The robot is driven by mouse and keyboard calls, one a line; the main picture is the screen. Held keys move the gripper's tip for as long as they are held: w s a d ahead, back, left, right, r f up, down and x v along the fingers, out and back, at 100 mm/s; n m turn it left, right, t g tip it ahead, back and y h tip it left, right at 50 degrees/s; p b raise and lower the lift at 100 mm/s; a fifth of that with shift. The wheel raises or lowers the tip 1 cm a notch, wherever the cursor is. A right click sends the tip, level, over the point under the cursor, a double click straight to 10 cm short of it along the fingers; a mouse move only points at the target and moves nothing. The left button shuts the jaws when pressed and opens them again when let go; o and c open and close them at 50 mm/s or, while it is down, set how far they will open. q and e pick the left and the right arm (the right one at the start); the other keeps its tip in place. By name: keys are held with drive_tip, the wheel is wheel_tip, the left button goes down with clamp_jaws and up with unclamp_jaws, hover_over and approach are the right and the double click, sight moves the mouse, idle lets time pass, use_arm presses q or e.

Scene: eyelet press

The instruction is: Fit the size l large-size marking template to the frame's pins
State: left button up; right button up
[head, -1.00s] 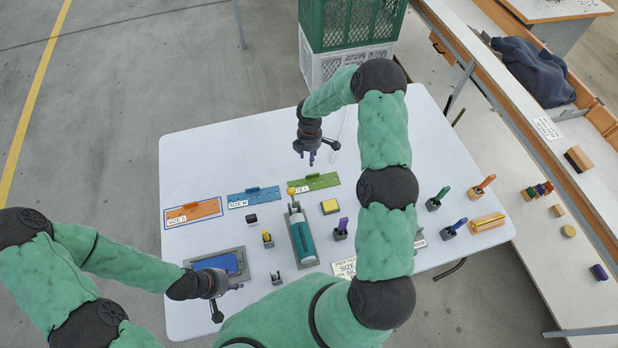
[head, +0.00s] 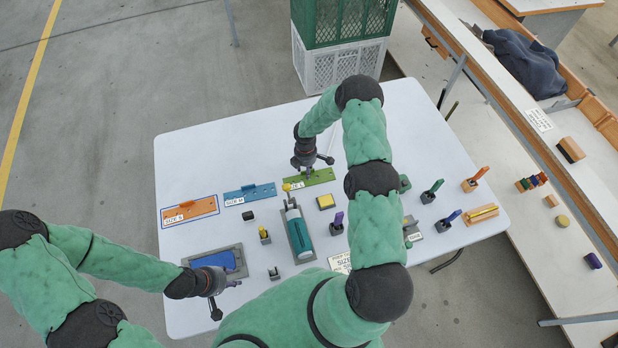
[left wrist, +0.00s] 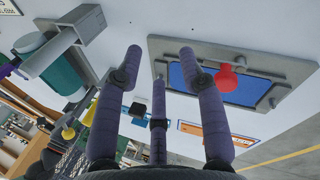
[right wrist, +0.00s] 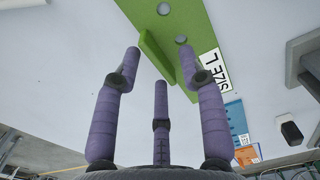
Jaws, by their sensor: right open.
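The green size L template (head: 322,176) lies flat at the back of the table, with a raised grip rib and holes. In the right wrist view the green template (right wrist: 200,25) and its "SIZE L" label lie just beyond the fingers. My right gripper (head: 307,172) is open and empty just above it, fingers on either side of the rib; contact cannot be told. The grey frame (head: 240,258) with its blue panel lies at the table's front left. My left gripper (head: 230,292) is open and empty beside it; the frame also shows in the left wrist view (left wrist: 290,62).
The blue size M template (head: 250,193) and orange size S template (head: 190,210) lie left of the green one. A teal-and-grey press (head: 299,232) stands mid-table. Several small coloured tools stand at the right. A green crate (head: 345,20) is behind the table.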

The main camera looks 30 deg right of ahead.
clamp_jaws()
idle(0.3)
